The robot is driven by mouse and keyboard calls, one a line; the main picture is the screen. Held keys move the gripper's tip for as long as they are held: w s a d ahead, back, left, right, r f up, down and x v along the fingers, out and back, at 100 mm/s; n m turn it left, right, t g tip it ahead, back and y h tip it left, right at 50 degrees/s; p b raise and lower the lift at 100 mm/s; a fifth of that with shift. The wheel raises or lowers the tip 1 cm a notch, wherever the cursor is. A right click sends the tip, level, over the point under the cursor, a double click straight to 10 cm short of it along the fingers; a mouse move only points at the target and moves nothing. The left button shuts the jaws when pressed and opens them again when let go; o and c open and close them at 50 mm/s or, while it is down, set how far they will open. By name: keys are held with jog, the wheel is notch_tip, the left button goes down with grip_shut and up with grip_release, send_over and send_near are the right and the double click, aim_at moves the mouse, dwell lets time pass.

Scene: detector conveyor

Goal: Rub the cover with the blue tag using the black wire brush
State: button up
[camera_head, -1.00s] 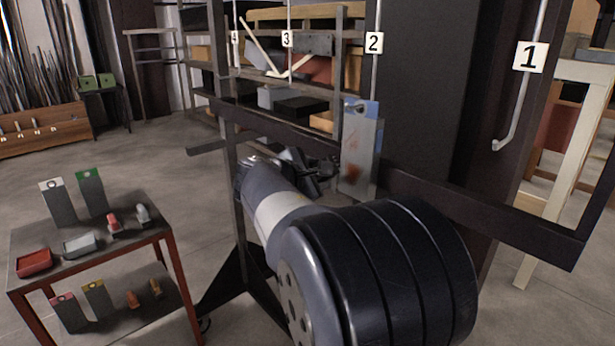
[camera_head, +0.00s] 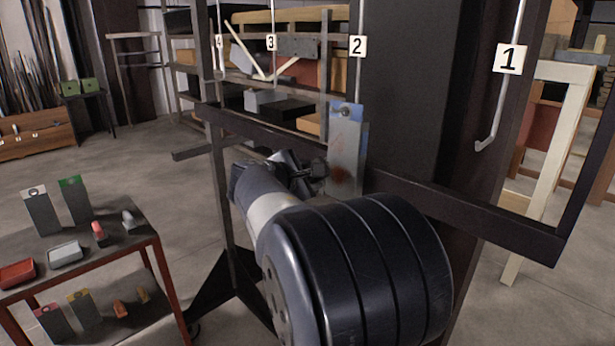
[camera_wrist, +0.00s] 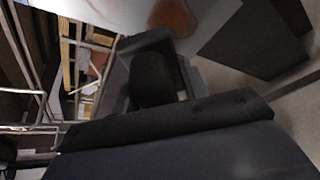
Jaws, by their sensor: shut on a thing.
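The cover with the blue tag (camera_head: 346,155) is a grey upright plate hanging at the dark frame below label 2. It has a reddish-brown rust patch low on its face. The patch also shows at the top of the wrist view on the cover (camera_wrist: 135,14). My gripper (camera_head: 312,172) is just left of the cover's lower part, shut on a dark thing that looks like the black wire brush (camera_wrist: 153,80). Its bristles are hidden, and I cannot tell whether it touches the cover.
The dark frame's rail (camera_head: 440,203) runs behind and right of the cover. A two-level table (camera_head: 105,240) at left holds other plates, brushes and small trays. Hanging rods carry number labels. A shelf rack stands behind. Open floor lies between the table and the back wall.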

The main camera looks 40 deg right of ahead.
jog(key=shift+w+d, duration=0.1)
jog(key=shift+d, duration=0.75)
